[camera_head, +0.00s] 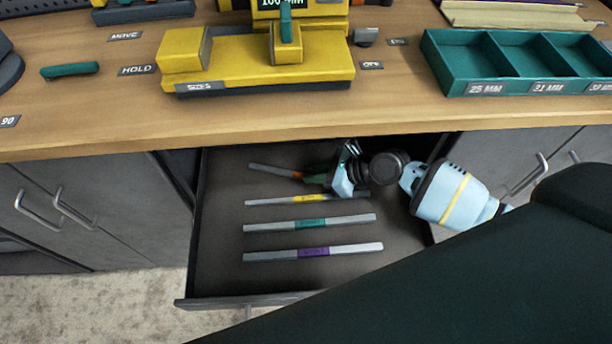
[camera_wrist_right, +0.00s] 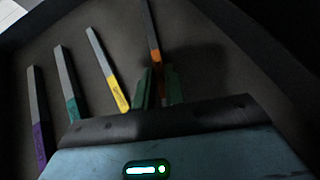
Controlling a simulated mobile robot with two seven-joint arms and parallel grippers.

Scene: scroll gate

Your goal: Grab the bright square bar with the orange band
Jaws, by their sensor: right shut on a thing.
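The bright square bar with the orange band (camera_head: 270,171) lies in the open drawer, farthest back of the bars. Its orange band shows just left of my right gripper (camera_head: 322,178); its right part is hidden behind the gripper. In the right wrist view the bar (camera_wrist_right: 151,35) runs down between the green fingers of the right gripper (camera_wrist_right: 158,88), which are shut on it near the band. I cannot tell whether the bar is lifted off the drawer floor. My left gripper is not in view.
Bars with yellow (camera_head: 277,201), teal (camera_head: 276,224) and purple (camera_head: 278,253) bands lie in front of it in the drawer (camera_head: 215,275). The worktop edge (camera_head: 120,143) overhangs the back. A yellow block fixture (camera_head: 265,80) and a teal compartment tray (camera_head: 450,75) stand on top.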

